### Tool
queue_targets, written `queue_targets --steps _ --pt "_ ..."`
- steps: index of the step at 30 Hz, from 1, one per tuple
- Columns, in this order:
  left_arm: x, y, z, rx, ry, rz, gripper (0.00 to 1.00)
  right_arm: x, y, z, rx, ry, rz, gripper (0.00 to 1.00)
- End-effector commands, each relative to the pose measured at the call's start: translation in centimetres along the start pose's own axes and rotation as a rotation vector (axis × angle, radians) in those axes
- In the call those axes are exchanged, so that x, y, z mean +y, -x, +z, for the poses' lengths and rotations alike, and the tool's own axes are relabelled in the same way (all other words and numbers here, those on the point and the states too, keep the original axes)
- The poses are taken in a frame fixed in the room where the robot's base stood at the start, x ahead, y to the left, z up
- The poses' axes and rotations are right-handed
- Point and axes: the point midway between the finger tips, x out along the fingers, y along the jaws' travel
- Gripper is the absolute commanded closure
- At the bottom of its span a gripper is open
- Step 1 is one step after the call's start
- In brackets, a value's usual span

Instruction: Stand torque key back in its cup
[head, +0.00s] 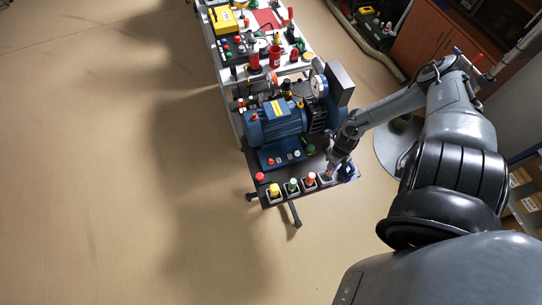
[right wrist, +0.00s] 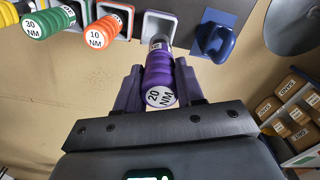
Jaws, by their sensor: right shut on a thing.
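The torque key (right wrist: 160,70) has a purple handle with a white end marked 20 NM. My right gripper (right wrist: 159,88) is shut on it, a finger on each side of the handle. The key's far end meets a light square cup (right wrist: 150,22) in the right wrist view; I cannot tell how deep it sits inside. In the head view my right gripper (head: 332,166) is over the right end of the row of cups, and the key is mostly hidden there. My left gripper is not in view.
Orange 10 NM (right wrist: 103,49) and green 30 NM (right wrist: 50,28) keys stand in neighbouring cups, with a yellow key (head: 274,189) beyond. A blue holder (right wrist: 215,42) is close on the right. A blue motor (head: 275,122) stands behind the row.

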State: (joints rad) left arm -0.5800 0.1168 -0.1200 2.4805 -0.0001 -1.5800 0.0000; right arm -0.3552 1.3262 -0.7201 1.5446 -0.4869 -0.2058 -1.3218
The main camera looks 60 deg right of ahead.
Motion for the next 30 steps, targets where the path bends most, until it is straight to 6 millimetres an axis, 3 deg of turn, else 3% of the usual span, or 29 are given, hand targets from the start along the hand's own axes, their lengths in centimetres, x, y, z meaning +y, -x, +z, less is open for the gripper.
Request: queue_targets --steps 1,7,30 --pt "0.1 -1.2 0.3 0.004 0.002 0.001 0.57 0.2 -1.4 0.4 -0.006 -0.002 0.003 1.0" --pt "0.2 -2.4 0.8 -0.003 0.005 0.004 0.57 0.2 -2.7 0.4 -0.005 -0.001 0.002 1.0" --pt "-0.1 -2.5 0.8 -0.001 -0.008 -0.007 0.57 0.2 -2.9 0.5 -0.004 0.004 0.001 1.0"
